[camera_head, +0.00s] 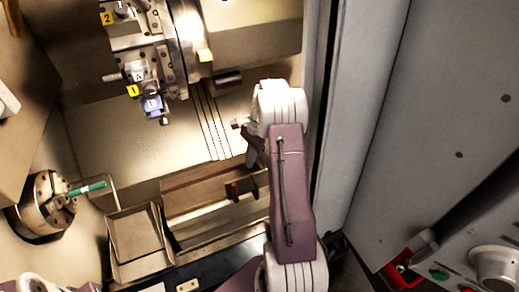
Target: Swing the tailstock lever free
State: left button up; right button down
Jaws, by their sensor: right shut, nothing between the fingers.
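My right gripper (249,161) reaches in from the right over the lathe bed, below my pale wrist. Its fingers are small and partly hidden by the wrist, and they are shut with nothing between them. Just below them a dark cylindrical part with a reddish end (236,190) sticks out to the left from behind my right arm. It appears to be part of the tailstock. The rest of it is hidden by the arm, and I cannot make out the lever clearly. I cannot tell whether the fingers touch this part. My left gripper is not in view.
A chuck (40,207) with a green-ended piece (88,188) is at the left. A tool turret (146,75) with yellow number tags is at the top. An open tray (137,241) sits low in front. A grey door panel (430,120) closes off the right side.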

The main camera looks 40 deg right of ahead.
jog(key=p, duration=0.1)
send_near(235, 191)
notch_tip(235, 191, down, 3)
jog(key=d, duration=0.3)
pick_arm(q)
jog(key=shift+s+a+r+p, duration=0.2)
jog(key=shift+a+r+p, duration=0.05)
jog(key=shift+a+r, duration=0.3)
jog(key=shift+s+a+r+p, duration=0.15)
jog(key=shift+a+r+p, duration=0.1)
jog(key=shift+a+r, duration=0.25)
pick_arm(e)
jog(key=x, duration=0.4)
jog(key=shift+w+a+f, duration=0.25)
jog(key=shift+a+f, duration=0.05)
jog(key=shift+a, duration=0.2)
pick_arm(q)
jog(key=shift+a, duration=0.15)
pick_arm(e)
jog(key=shift+a+r, duration=0.1)
jog(key=shift+a, duration=0.1)
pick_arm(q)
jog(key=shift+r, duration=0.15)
pick_arm(e)
jog(key=shift+a, duration=0.1)
